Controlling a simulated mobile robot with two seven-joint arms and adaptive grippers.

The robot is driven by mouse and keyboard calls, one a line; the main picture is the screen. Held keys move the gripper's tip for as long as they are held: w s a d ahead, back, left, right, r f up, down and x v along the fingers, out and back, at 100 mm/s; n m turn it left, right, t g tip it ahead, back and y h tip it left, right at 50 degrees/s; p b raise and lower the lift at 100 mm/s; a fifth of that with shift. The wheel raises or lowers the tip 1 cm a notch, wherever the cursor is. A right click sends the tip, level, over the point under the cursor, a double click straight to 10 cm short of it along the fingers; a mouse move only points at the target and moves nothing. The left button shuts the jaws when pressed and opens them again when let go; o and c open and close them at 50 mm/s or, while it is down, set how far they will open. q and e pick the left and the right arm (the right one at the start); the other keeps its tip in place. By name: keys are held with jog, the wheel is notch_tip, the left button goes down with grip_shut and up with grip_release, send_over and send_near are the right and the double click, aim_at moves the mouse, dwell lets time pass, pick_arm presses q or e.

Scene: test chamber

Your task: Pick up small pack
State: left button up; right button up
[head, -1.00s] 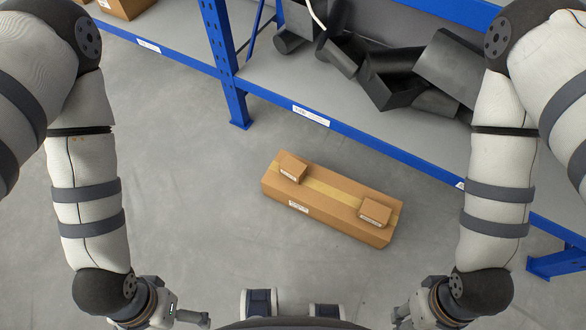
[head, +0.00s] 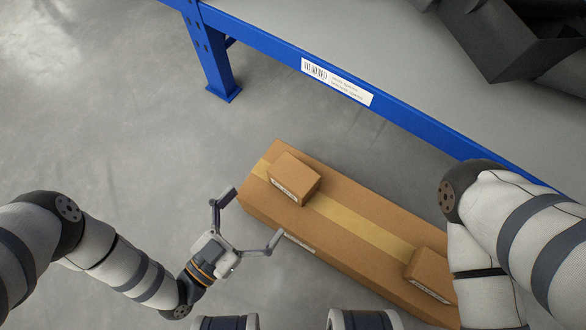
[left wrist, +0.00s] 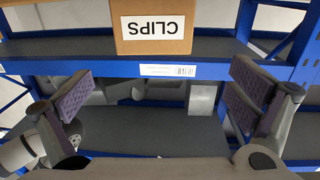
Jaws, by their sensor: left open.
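Two small brown cardboard packs lie on top of a long taped cardboard box (head: 345,240) on the floor. One pack (head: 293,178) sits at the box's far left end, the other (head: 430,274) at its near right end. My left gripper (head: 250,216) is open and empty, its fingers spread just left of the long box, close to the left pack. In the left wrist view, its purple finger pads (left wrist: 163,95) stand wide apart with nothing between them. My right arm comes in at the right, and its gripper is out of view.
A blue-framed shelf (head: 338,82) with a barcode label runs along the far side, with dark bins (head: 510,45) on it. The grey floor (head: 110,130) at left is clear.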

aim_at(284, 185)
pick_arm(q)
jog(key=b+x, duration=0.1)
jog(key=x, duration=0.2)
jog(key=b+x, duration=0.1)
jog(key=x, duration=0.3)
jog(key=b+x, duration=0.2)
jog(key=x, duration=0.1)
jog(key=shift+s+d+f, duration=0.15)
jog(key=shift+d+f, duration=0.05)
jog(key=shift+d, duration=0.35)
jog(key=shift+w+d+r, duration=0.1)
jog(key=shift+w+d, duration=0.1)
jog(key=c, duration=1.2)
